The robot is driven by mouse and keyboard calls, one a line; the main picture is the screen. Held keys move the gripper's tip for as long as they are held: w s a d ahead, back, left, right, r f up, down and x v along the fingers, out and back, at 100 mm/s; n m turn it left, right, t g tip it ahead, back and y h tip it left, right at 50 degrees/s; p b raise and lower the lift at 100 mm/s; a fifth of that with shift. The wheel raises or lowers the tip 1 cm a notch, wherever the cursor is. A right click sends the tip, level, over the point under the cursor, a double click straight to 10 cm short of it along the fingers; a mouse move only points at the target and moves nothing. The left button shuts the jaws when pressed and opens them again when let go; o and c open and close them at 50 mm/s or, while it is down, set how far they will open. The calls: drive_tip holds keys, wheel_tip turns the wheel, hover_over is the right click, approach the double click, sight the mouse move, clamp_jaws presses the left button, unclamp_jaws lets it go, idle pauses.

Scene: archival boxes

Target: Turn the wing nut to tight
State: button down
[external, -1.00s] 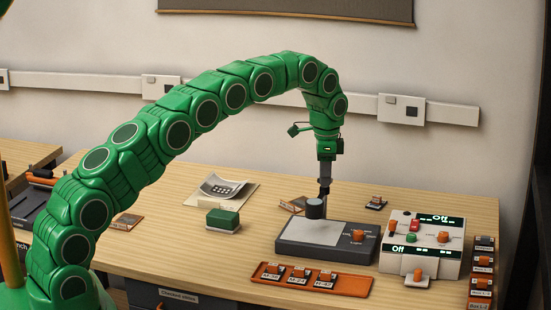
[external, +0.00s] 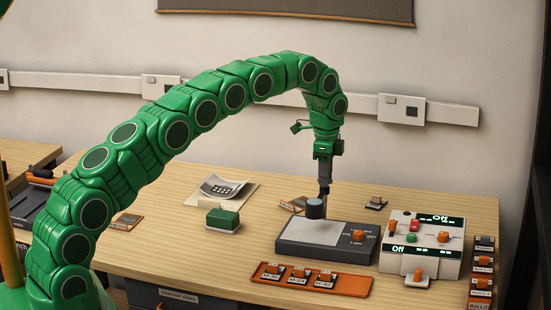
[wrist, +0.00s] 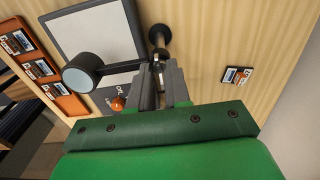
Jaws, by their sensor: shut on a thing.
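A flat dark box with a pale top panel (external: 312,232) stands on the table. It also shows in the wrist view (wrist: 92,38), with a dark cylindrical head (wrist: 82,72) on a thin side rod and a black post (wrist: 159,36) at its edge. My gripper (external: 323,190) points down beside the head, at the post. In the wrist view, my gripper (wrist: 160,72) is shut at the joint of rod and post, on a small metallic piece that looks like the wing nut (wrist: 157,58). The fingers mostly hide the nut, so its angle cannot be read.
An orange knob (external: 358,236) sits on the box. An orange tray (external: 260,278) with tagged blocks lies in front. A white control unit (external: 450,260) reading "Off" stands to the right. A green-topped block (external: 223,219) is to the left. A small tagged item (external: 376,203) lies behind.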

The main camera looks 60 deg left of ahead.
drive_tip(key=c, duration=1.3)
unclamp_jaws()
drive_tip(key=shift+r, duration=0.1)
wheel_tip(320, 180, up, 6)
drive_tip(key=shift+r, duration=0.8)
